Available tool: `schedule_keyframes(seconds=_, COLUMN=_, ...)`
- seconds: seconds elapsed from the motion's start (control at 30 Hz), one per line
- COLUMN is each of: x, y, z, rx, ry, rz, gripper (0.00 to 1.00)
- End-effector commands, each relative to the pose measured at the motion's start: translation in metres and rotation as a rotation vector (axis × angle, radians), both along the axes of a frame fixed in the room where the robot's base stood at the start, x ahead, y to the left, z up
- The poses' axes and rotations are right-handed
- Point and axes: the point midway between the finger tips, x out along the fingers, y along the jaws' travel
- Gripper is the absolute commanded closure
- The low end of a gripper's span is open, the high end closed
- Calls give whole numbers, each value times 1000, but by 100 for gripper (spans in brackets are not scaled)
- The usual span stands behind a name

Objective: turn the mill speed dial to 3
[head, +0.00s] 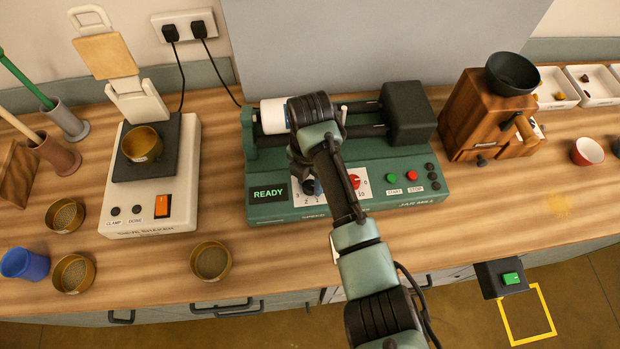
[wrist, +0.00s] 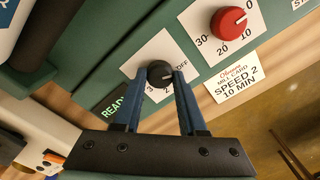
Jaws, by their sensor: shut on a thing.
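The mill (head: 400,185) is a green machine with a display (head: 268,192) reading READY. Its black speed dial (wrist: 159,72) sits on a white plate (wrist: 160,45) marked OFF, with 3 at the lower left; other numbers are partly hidden by my fingers. A pale mark on the dial points right, but I cannot tell at which setting. My gripper (wrist: 163,76) has its blue fingers closed on the dial's two sides. In the head view, my gripper (head: 316,187) is over the mill's front panel, largely hidden by my arm.
A red dial (wrist: 228,20) is close to the right, marked 0, 10, 20, 30. A card (wrist: 237,82) below it reads SPEED 2, 10 MIN. Green and red buttons (head: 391,178) are further right.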

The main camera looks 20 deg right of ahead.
Motion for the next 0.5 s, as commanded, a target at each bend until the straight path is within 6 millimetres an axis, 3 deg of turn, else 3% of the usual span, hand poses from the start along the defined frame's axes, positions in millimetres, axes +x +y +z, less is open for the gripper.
schedule_keyframes(seconds=0.27, x=0, y=0, z=1, rx=0, ry=2, rz=-71, gripper=100)
schedule_keyframes(seconds=0.5, x=0, y=0, z=2, rx=0, ry=2, rz=-242, gripper=100)
